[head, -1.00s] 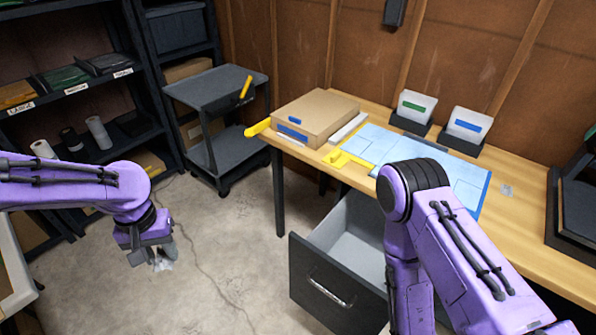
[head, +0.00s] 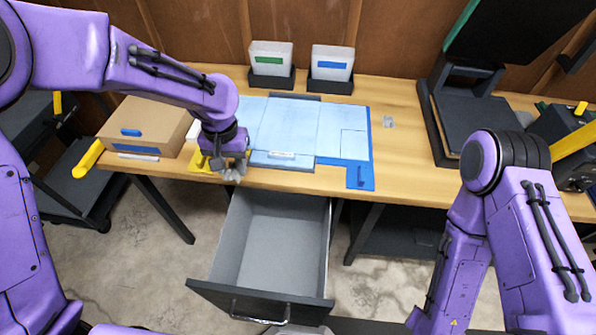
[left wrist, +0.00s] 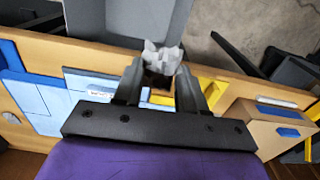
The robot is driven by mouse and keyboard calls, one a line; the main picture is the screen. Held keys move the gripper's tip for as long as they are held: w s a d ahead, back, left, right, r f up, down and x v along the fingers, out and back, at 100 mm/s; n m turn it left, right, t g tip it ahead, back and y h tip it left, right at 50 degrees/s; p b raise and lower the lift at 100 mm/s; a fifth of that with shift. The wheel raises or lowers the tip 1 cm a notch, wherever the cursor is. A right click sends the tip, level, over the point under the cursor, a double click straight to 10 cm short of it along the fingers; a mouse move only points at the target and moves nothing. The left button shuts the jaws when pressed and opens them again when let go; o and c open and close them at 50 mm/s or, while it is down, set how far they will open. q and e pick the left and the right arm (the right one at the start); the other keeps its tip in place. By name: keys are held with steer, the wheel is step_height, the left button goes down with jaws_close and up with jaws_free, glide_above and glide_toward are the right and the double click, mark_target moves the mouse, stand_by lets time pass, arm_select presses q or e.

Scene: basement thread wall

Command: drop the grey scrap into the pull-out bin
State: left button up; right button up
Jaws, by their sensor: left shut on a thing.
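My left gripper (head: 234,170) is shut on the grey scrap (left wrist: 163,58), a crumpled light-grey lump between its fingertips in the left wrist view. In the head view the scrap shows small below the fingers, near the table's front edge. The pull-out bin (head: 262,312) is an open drawer with a dark front and grey inside, pulled out under the table. It looks empty. The gripper is above and a little behind the bin's left rear corner. The bin also shows at the top of the left wrist view (left wrist: 110,25). My right gripper is outside the head view.
A blue-and-white mat (head: 290,125) lies on the wooden table (head: 405,120). A cardboard box (head: 150,125) and yellow tool (head: 88,158) are at left. Two small bins, one green-labelled (head: 270,60) and one blue-labelled (head: 332,65), stand behind. A dark machine (head: 470,120) is at right.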

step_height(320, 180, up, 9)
steer(key=p, duration=0.8)
arm_select(q)
steer(key=s+d+f+m+b, duration=0.1)
steer(key=d+f+b, duration=0.2)
steer(key=f, duration=0.4)
steer(key=s+d+f+m+b, duration=0.1)
steer(key=d+f+b, duration=0.3)
steer(key=f, duration=0.3)
steer(key=shift+m, duration=0.3)
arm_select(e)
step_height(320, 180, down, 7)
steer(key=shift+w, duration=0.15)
arm_select(q)
steer(key=shift+d, duration=0.1)
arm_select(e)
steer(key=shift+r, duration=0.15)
arm_select(q)
steer(key=o, duration=1.1)
steer(key=shift+r, duration=0.1)
step_height(320, 180, up, 10)
steer(key=shift+r+b, duration=0.25)
steer(key=shift+b, duration=0.2)
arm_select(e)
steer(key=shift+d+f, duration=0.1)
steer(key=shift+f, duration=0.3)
